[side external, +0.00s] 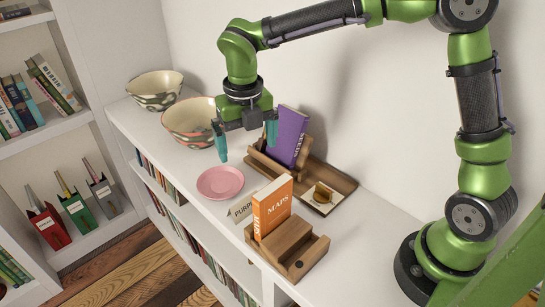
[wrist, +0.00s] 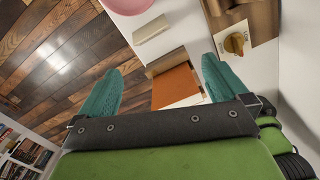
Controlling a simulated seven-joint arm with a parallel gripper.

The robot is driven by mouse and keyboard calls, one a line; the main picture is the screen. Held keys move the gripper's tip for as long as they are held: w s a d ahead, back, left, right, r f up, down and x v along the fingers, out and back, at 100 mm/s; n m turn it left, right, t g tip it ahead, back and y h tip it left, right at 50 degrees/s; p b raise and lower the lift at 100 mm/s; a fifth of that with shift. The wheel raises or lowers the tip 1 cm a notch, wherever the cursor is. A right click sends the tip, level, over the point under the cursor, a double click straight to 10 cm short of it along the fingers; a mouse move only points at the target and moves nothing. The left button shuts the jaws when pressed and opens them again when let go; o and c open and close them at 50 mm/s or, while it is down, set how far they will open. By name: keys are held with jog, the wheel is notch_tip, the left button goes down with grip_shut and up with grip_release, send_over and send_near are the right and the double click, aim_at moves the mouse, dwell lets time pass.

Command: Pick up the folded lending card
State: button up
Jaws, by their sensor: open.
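A folded white card (side external: 241,209) printed with letters that start "PURP" stands on the shelf top, left of the orange book marked MAPS (side external: 272,207). In the wrist view the folded card (wrist: 151,28) is a small pale tent shape beyond the fingertips. My gripper (side external: 247,152) is open and empty, its teal fingers pointing down above the shelf top, higher than the card and behind it in the side view. The wrist view also shows my gripper (wrist: 172,66), with the orange book (wrist: 177,86) below and between its fingers.
A pink plate (side external: 220,182) lies behind the folded card. The orange book stands in a wooden holder (side external: 290,247). A purple book (side external: 289,137) stands by a wooden tray (side external: 342,181) holding a printed card with a brass-coloured object (side external: 322,194). Two patterned bowls (side external: 190,121) stand farther back.

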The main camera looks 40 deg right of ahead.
jog(key=w+a+f+n, duration=0.1)
jog(key=w+n, duration=0.1)
jog(key=n, duration=0.2)
send_near(244, 201)
jog(key=f, duration=0.3)
jog(key=w+f, duration=0.1)
jog(key=f, duration=0.1)
jog(key=shift+w+d, duration=0.1)
jog(key=shift+d, duration=0.15)
jog(key=shift+s+f, duration=0.1)
jog(key=shift+f, duration=1.3)
jog(key=shift+s+f, duration=0.15)
jog(key=shift+f, duration=1.25)
jog(key=c, duration=0.7)
jog(key=shift+r, duration=0.1)
jog(key=shift+c, duration=0.2)
